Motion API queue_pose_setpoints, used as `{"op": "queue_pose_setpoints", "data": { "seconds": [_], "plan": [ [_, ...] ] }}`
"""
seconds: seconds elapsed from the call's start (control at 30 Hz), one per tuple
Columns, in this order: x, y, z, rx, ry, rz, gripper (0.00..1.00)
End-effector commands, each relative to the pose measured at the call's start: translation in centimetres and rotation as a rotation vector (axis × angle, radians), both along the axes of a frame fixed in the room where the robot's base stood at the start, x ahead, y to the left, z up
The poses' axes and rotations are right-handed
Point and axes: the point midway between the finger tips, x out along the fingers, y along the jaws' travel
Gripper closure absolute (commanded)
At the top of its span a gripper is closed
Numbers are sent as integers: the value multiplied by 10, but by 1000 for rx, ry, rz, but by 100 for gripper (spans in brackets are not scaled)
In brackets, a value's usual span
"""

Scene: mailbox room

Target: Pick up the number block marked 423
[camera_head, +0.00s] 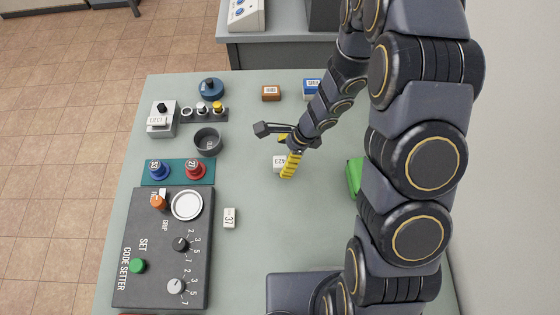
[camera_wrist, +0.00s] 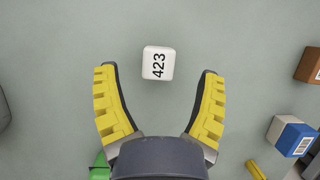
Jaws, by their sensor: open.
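The white number block marked 423 (camera_wrist: 158,63) lies on the table in the wrist view, just beyond my open fingertips and centred between them. In the head view, the block (camera_head: 279,163) shows beside the yellow fingers, partly hidden by them. My gripper (camera_wrist: 159,70) is open and empty, its two yellow fingers spread to either side. In the head view, my gripper (camera_head: 288,160) is over the middle of the table, close to the block. I cannot tell its exact height above the table.
A white block marked 37 (camera_head: 230,218) lies nearer. A brown block (camera_head: 271,93) and a blue-and-white block (camera_head: 311,86) are at the back. The code setter (camera_head: 140,230), a dark cup (camera_head: 207,141) and a red knob (camera_head: 195,169) stand left. A green object (camera_head: 354,178) is right.

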Motion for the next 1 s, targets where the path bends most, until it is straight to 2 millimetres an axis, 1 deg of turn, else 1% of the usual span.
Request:
{"op": "queue_pose_setpoints", "data": {
  "seconds": [0.2,0.4,0.5,0.77,0.8,0.87,0.9,1.0],
  "plan": [
    [-4,11,-26,2,7,0,30],
    [-2,17,-40,2,-1,2,30],
    [-2,18,-43,1,0,0,30],
    [-2,17,-44,-1,-2,1,30],
    [-2,17,-43,0,-2,1,47],
    [-2,17,-43,-1,-2,1,72],
    [-2,17,-43,-1,-2,1,89],
    [-2,17,-43,-1,-2,1,91]
  ]
}}
